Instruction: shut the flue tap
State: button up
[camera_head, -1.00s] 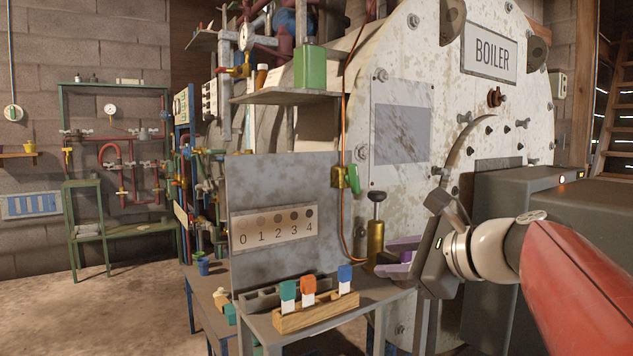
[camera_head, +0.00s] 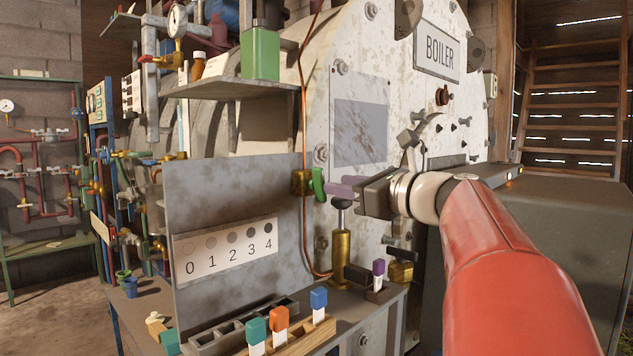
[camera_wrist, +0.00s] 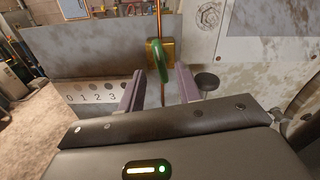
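A tap with a brass body (camera_head: 300,182) and a green lever handle (camera_head: 318,185) sits on a thin copper pipe, at the right edge of the grey panel. In the head view the lever stands roughly upright. In the wrist view the green lever (camera_wrist: 160,58) lies ahead, between the lines of my two fingers, with the brass body (camera_wrist: 168,50) behind it. My gripper (camera_head: 338,188) has purple fingers, is level with the lever and just right of it. In the wrist view its fingers (camera_wrist: 158,86) are apart with nothing between them; contact with the lever does not show.
A brass hand pump (camera_head: 342,250) stands just below my gripper; its black knob (camera_wrist: 207,81) is close to the right finger. The grey panel (camera_head: 235,190) carries a 0-4 shade card. A shelf (camera_head: 235,88) with a green canister is above. The boiler front (camera_head: 400,120) lies behind.

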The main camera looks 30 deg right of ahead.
aim_at(318, 185)
jog(key=x, duration=0.5)
grip_shut()
